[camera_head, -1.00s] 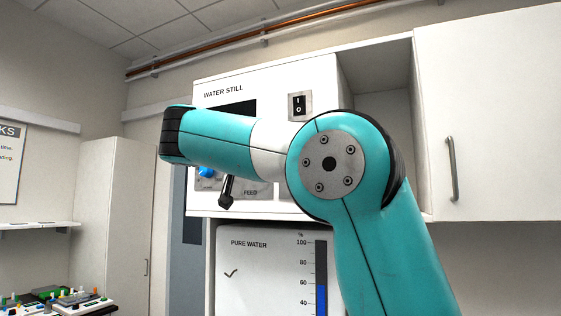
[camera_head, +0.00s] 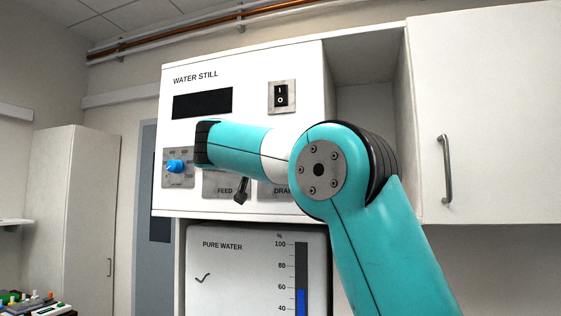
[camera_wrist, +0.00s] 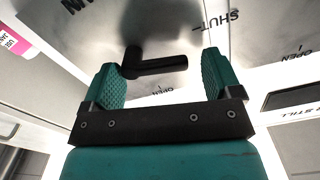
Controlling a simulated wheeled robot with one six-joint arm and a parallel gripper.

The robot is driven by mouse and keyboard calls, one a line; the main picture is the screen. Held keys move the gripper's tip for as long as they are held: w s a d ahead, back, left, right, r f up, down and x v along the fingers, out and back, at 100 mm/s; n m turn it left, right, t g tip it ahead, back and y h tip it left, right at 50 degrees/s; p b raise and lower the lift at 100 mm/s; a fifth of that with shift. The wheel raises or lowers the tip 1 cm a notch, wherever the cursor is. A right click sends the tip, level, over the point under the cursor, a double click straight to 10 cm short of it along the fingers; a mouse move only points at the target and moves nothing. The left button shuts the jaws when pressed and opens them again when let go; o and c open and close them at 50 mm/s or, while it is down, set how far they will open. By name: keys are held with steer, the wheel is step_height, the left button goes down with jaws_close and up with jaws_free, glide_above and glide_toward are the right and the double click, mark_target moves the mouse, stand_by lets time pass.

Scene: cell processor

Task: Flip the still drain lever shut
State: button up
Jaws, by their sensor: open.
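The white water still (camera_head: 250,90) fills the middle of the head view. Its drain plate (camera_head: 272,191) shows only in part, with my arm hiding the drain lever there. In the wrist view a black lever (camera_wrist: 160,66), which looks like the drain lever, lies between the fingertips of my gripper (camera_wrist: 160,75). Its handle points to picture right.
The feed lever (camera_head: 242,190) hangs down left of the drain plate. A blue knob (camera_head: 175,166), a dark display (camera_head: 202,103) and a rocker switch (camera_head: 281,97) are on the same panel. The pure water tank (camera_head: 240,275) is below, a closed cabinet (camera_head: 490,110) at right.

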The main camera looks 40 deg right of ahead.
steer(key=shift+x, duration=0.8)
steer(key=shift+s, duration=0.1)
steer(key=c, duration=0.7)
steer(key=shift+a+f+n, duration=0.1)
steer(key=shift+f+n, duration=0.15)
steer(key=shift+n, duration=1.15)
steer(key=shift+c, duration=0.2)
steer(key=o, duration=0.7)
steer(key=shift+w+a, duration=0.15)
steer(key=shift+w, duration=0.15)
steer(key=shift+o, duration=0.2)
steer(key=shift+s, duration=0.1)
